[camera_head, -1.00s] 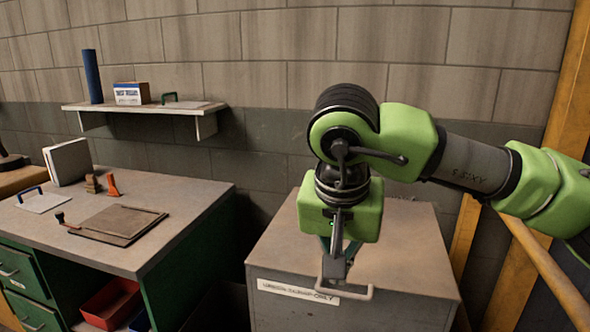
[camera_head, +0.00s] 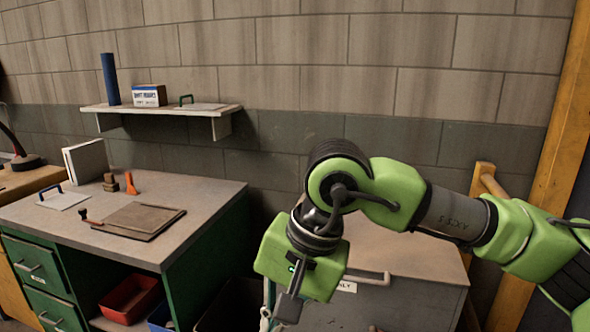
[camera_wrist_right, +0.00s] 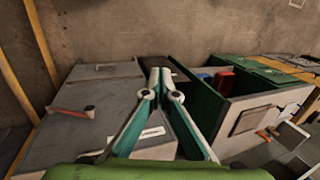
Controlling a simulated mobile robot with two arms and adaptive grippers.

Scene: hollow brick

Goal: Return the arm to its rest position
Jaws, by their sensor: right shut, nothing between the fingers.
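My right arm comes in from the right in the head view. Its gripper (camera_head: 268,316) hangs low, over the front left edge of the grey cabinet (camera_head: 420,258), and its fingertips are partly hidden. In the right wrist view the gripper (camera_wrist_right: 160,72) is shut and empty, with both fingers together. My left gripper is not in view.
The cabinet has a label (camera_wrist_right: 150,134) and a handle (camera_head: 368,277). To the left stands a desk (camera_head: 200,192) with a clipboard (camera_head: 140,218) and a red bin (camera_head: 130,296) below. A shelf (camera_head: 232,108) hangs on the wall. A yellow post (camera_head: 560,150) stands at the right.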

